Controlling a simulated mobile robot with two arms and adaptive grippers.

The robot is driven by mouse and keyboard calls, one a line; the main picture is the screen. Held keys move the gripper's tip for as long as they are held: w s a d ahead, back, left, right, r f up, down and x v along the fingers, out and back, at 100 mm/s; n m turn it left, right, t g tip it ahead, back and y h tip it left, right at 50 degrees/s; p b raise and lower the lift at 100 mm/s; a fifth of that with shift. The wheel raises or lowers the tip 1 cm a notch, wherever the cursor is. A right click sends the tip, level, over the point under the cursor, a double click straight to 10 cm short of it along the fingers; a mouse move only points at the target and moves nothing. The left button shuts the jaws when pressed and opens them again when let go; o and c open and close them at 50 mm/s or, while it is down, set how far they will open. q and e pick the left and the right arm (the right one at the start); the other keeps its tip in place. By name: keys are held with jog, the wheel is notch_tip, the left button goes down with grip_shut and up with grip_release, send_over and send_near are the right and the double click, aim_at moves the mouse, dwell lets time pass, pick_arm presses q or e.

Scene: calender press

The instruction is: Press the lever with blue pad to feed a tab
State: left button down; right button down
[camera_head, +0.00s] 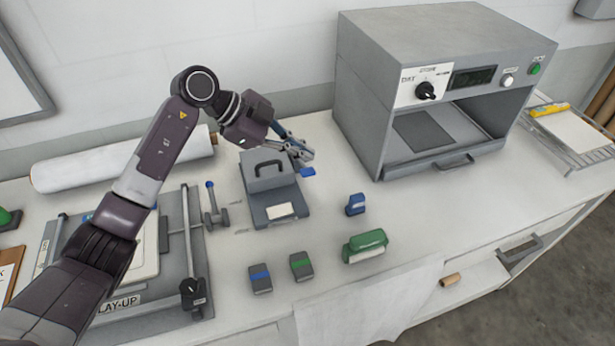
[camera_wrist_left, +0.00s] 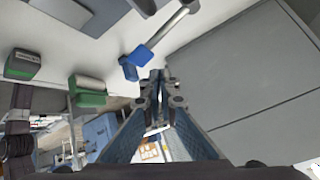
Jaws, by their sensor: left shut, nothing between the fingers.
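A grey dispenser (camera_head: 268,172) with a dark top handle stands at the middle of the bench, with a white piece (camera_head: 280,211) on its front plate. The blue pad (camera_head: 308,172) of its lever sticks out at its right side. The pad also shows in the left wrist view (camera_wrist_left: 139,56) at the end of a grey bar. My left gripper (camera_head: 305,154) is shut and empty, its fingertips close to the pad in the head view. In the left wrist view my fingertips (camera_wrist_left: 159,80) appear just beside the pad; contact cannot be told. My right gripper is not in view.
A grey press oven (camera_head: 355,85) stands to the right. A blue block (camera_head: 355,204), a green-topped item (camera_head: 365,246) and two small dark blocks (camera_head: 260,278) lie in front. A blue-knobbed lever (camera_head: 209,185) and a lay-up fixture (camera_head: 187,240) are at left.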

aim_at(307, 171)
pick_arm(q)
jog(key=shift+s+f, duration=0.2)
jog(key=shift+f, duration=0.25)
dwell(1.0)
jog(key=shift+f, duration=0.1)
jog(key=shift+s+f, duration=0.1)
jog(key=shift+f, duration=0.15)
jog(key=shift+s+d+f, duration=0.1)
jog(key=shift+s+f, duration=0.1)
jog(key=shift+f, duration=0.5)
jog(key=shift+s+d+f, duration=0.1)
jog(key=shift+s+f, duration=0.05)
jog(key=shift+f, duration=0.55)
dwell(1.3)
dwell(0.5)
